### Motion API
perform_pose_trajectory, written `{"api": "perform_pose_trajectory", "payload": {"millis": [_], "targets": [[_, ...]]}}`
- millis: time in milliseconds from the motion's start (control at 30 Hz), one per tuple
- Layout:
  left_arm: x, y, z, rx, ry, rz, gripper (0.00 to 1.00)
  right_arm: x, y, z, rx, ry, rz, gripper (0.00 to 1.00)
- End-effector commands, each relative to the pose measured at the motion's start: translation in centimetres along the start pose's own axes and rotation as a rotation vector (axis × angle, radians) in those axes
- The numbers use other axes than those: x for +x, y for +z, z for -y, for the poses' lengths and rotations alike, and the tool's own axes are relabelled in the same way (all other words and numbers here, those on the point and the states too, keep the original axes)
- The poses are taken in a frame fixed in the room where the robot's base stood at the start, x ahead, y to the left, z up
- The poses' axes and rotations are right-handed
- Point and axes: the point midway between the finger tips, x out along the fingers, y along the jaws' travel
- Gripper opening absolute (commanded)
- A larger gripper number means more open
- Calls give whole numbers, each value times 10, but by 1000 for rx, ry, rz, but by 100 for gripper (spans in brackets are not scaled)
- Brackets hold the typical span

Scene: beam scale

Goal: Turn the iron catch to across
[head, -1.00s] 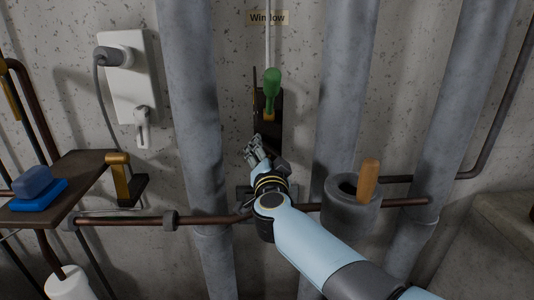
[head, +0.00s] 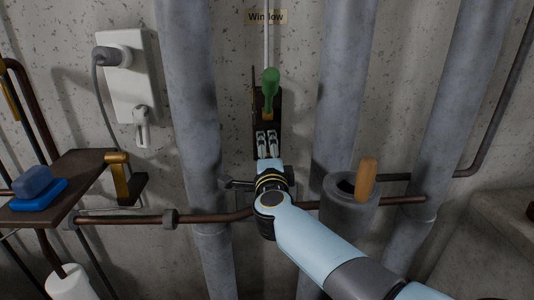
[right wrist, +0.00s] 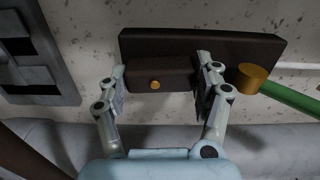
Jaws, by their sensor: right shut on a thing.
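A dark plate (head: 259,104) is mounted upright on the wall under the "Window" label. It carries a green-handled lever (head: 270,85) with a brass-coloured base. The iron catch (right wrist: 178,76) is a dark block with a brass-coloured pin, lying lengthwise along the plate in the right wrist view; in the head view my gripper hides most of it. My right gripper (head: 267,139) is at the plate's lower part. In the right wrist view its fingers (right wrist: 160,88) are at the two ends of the catch, shut on it. My left gripper is not in view.
Grey pipes (head: 190,110) stand left and right (head: 343,90) of the plate. A thin copper pipe (head: 120,220) crosses below. A grey cup (head: 350,207) with a wooden handle (head: 367,178) is at right. A shelf (head: 75,170) with a blue block (head: 33,181) is at left.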

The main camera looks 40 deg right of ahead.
Motion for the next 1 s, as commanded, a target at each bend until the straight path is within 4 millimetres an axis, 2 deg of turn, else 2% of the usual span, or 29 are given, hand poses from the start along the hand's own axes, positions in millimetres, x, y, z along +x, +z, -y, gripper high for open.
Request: {"api": "perform_pose_trajectory", "payload": {"millis": [233,700,733,900,1000], "targets": [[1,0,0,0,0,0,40,-1,-1,-3,61,5,0,35],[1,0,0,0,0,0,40,-1,-1,-3,74,6,0,35],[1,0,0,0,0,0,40,-1,-1,-3,74,6,0,71],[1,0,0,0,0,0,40,-1,-1,-2,73,4,0,90],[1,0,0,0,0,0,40,-1,0,-2,73,3,0,90]]}}
